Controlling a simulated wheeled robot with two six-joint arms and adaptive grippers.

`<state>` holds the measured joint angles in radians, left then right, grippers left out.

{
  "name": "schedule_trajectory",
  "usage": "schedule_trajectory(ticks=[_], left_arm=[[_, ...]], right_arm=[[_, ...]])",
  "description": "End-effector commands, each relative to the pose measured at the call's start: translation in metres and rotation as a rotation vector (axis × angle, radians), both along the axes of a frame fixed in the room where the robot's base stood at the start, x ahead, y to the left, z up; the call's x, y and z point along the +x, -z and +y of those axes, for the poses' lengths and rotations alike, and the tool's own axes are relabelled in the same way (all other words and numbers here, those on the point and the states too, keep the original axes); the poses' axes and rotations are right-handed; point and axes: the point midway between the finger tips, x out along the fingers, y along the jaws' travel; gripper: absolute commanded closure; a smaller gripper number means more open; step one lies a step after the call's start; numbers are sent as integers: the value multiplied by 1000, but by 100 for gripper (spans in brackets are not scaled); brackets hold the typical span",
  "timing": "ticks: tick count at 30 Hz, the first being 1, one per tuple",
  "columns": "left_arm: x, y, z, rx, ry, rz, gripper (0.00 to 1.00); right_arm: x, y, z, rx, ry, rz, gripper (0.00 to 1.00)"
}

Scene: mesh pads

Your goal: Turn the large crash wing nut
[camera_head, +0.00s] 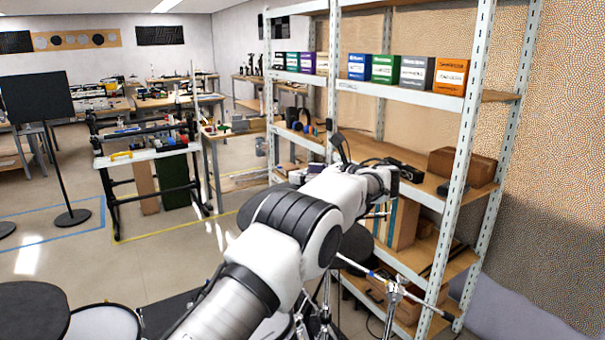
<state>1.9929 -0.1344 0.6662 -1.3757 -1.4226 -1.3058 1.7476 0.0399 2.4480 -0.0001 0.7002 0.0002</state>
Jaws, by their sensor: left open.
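My left arm reaches from the bottom centre up and to the right in the head view. My left gripper (390,182) is at its far end, in front of the shelf rack, small and partly hidden by the wrist; its jaws are open. I cannot make out the large crash wing nut; my arm may cover it. A dark round pad (356,244) shows partly behind my forearm. My right gripper is not in view.
A metal stand with a slanted rod (394,292) stands right of my arm. Drum pads (30,312) (103,322) lie at the bottom left. The shelf rack (470,150) with boxes is close on the right. Open floor (150,275) lies to the left.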

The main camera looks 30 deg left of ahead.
Motion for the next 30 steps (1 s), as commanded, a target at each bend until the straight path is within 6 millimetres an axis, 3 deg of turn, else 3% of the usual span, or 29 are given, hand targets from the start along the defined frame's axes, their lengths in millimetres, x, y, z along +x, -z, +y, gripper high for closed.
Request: schedule_trajectory(ticks=[6,12,16,30], left_arm=[[-11,-10,-54,1,3,0,31],[-20,-16,-92,0,1,1,31],[-22,-17,-101,-1,0,2,31],[-22,-17,-101,-1,0,1,31]], right_arm=[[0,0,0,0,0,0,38],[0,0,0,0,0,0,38],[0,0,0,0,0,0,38],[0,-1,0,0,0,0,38]])
